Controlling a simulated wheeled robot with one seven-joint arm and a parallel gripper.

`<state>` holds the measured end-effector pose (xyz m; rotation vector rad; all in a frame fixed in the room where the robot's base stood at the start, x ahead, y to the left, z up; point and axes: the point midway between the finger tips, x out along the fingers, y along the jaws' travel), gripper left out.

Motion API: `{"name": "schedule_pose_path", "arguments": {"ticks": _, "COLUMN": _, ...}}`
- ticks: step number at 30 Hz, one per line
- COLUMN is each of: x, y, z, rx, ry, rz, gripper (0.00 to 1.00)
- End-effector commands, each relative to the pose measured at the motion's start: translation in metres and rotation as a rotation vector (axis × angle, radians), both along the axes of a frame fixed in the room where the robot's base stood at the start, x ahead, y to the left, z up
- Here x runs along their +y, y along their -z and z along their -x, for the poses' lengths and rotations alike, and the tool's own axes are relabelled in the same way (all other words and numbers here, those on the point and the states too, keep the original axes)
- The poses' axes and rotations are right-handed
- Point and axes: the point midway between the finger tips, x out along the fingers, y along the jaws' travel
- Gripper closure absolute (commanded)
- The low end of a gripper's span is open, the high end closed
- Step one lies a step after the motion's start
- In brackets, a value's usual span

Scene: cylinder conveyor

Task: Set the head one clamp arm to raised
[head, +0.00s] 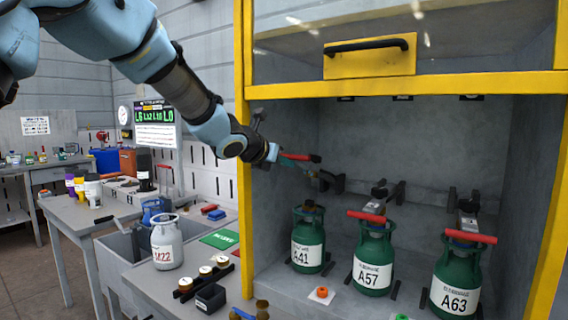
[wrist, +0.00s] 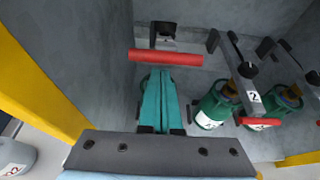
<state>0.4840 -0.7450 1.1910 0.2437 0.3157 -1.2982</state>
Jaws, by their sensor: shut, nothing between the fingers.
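The left clamp arm, which I take as head one, has a red handle (head: 300,157) well above the green cylinder A41 (head: 308,240). This handle sits higher over its cylinder than the other two handles, so the arm looks raised. The handle also shows in the wrist view (wrist: 165,57), level across, just beyond my fingertips. My gripper (head: 312,170), with teal fingers (wrist: 160,76) together, is shut and empty beside the handle. I cannot tell whether they touch.
Cylinders A57 (head: 372,262) and A63 (head: 455,285) stand to the right under lowered red handles (head: 366,216) (head: 470,236). A yellow frame (head: 243,130) edges the bay on the left. A raised glazed door hangs above. A grey cylinder M22 (head: 167,243) stands outside.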

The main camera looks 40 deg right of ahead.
Motion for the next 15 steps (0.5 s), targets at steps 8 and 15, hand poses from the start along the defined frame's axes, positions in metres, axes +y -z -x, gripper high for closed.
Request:
{"name": "schedule_pose_path", "arguments": {"ticks": 8, "x": -0.002, "y": -0.007, "z": -0.001, "rx": 0.001, "ry": 0.0, "rz": 0.001, "gripper": 1.0}}
{"name": "schedule_pose_path", "arguments": {"ticks": 15, "x": -0.015, "y": -0.039, "z": -0.004, "rx": -0.001, "ry": 0.0, "rz": 0.002, "gripper": 1.0}}
